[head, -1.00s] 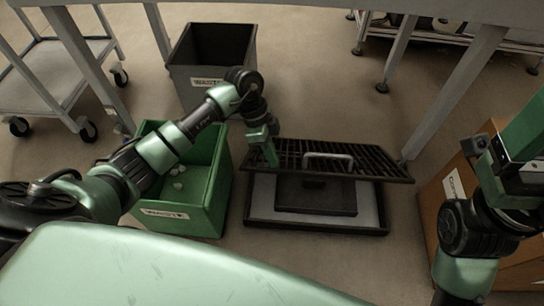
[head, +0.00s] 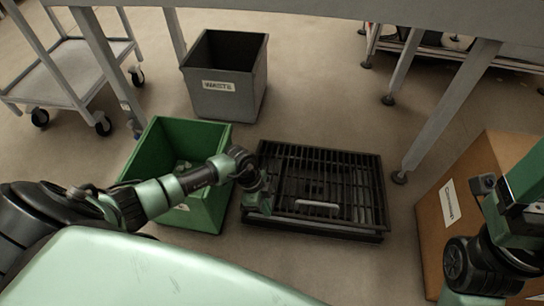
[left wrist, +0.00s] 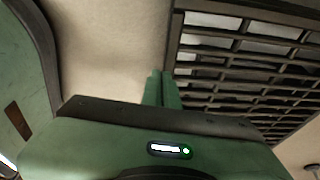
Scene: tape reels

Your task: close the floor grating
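The dark floor grating (head: 345,185) lies nearly flat over its black frame (head: 320,235) in the head view, its handle (head: 316,204) near the front edge. I cannot tell whether its front edge sits flush. A pale surface and dark shapes show through the bars. My left gripper (head: 259,205) is at the grating's front left edge, its fingers together with nothing between them. In the left wrist view the fingers (left wrist: 164,90) stand beside the grating (left wrist: 245,60); contact is unclear. My right gripper (head: 520,195) is partly visible at the right edge, its fingertips hidden.
A green bin (head: 150,150) stands left of the grating, holding small pale pieces. A grey waste bin (head: 225,92) stands behind. A cardboard box (head: 455,190) is at the right. Table legs (head: 445,115) and a wheeled cart (head: 65,75) stand further back.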

